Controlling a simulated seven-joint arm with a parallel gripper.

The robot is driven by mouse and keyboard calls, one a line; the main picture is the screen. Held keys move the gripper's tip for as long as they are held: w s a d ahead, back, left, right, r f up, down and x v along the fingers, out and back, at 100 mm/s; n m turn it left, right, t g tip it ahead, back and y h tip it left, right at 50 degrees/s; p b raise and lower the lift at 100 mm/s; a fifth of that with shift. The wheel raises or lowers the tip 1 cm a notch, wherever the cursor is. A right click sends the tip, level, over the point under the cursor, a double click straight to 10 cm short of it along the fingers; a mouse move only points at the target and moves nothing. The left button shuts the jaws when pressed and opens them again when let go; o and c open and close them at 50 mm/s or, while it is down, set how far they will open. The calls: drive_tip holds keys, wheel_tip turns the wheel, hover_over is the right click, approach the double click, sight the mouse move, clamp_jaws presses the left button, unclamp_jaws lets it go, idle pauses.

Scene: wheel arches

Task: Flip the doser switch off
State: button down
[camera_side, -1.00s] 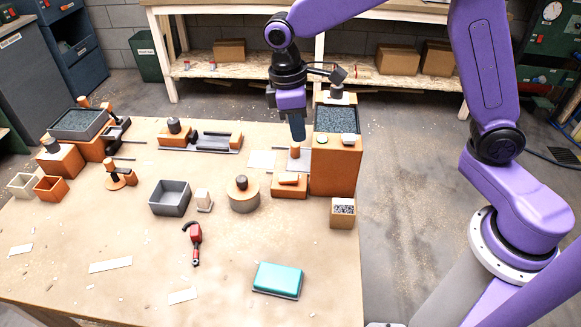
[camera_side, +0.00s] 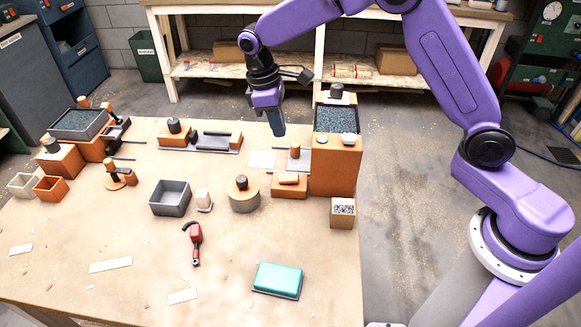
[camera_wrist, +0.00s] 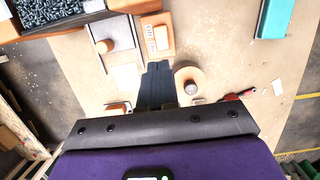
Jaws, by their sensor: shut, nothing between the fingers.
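The doser switch appears to be the low orange box with a tilted rocker on top (camera_side: 289,188), at the front left of the tall orange doser (camera_side: 336,172) filled with dark grains. In the wrist view the switch box (camera_wrist: 157,34) shows pale markings beside its rocker; I cannot read them or tell which way the rocker is set. My gripper (camera_side: 278,131) is shut and empty. It hangs above and behind the switch box, apart from it. In the wrist view its fingertips (camera_wrist: 158,66) point towards the switch box.
A plate with an upright post (camera_side: 299,160) is just behind. A red tool (camera_side: 194,243) and a teal block (camera_side: 278,280) lie in front.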

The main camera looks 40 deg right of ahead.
sight(293, 176)
drive_tip(key=f, duration=0.4)
drive_tip(key=s+d+f, duration=0.1)
drive_tip(key=f, duration=0.4)
drive_tip(key=s+d+f, duration=0.1)
drive_tip(key=f, duration=0.3)
drive_tip(key=shift+f, duration=0.15)
drive_tip(key=shift+s, duration=0.1)
